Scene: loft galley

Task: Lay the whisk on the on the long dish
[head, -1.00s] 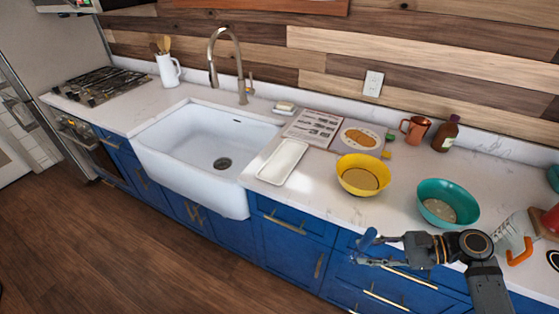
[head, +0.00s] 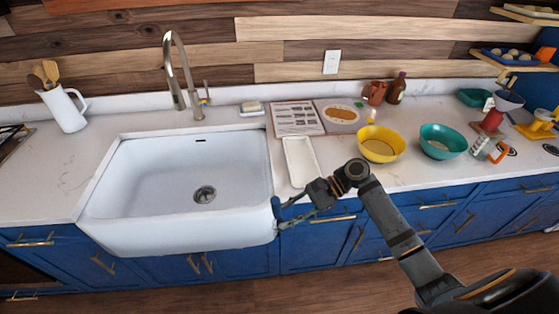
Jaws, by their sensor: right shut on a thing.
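The long dish (head: 299,162) is a white, narrow rectangular dish lying on the counter just right of the sink. My right gripper (head: 287,213) is at the counter's front edge, near the sink's right front corner and in front of the dish's near end. It is shut on the whisk, of which I make out only a small blue part (head: 276,206) at the fingertips. The rest of the whisk is hard to tell from the fingers and the blue cabinet. The whisk is apart from the dish. My left gripper is out of view.
The white sink (head: 150,185) with its tall faucet (head: 181,75) is left of the dish. An open recipe book (head: 297,118) lies behind it. A yellow bowl (head: 381,144) and a teal bowl (head: 442,141) stand to the right. A copper mug (head: 374,92) and bottle (head: 396,88) stand behind.

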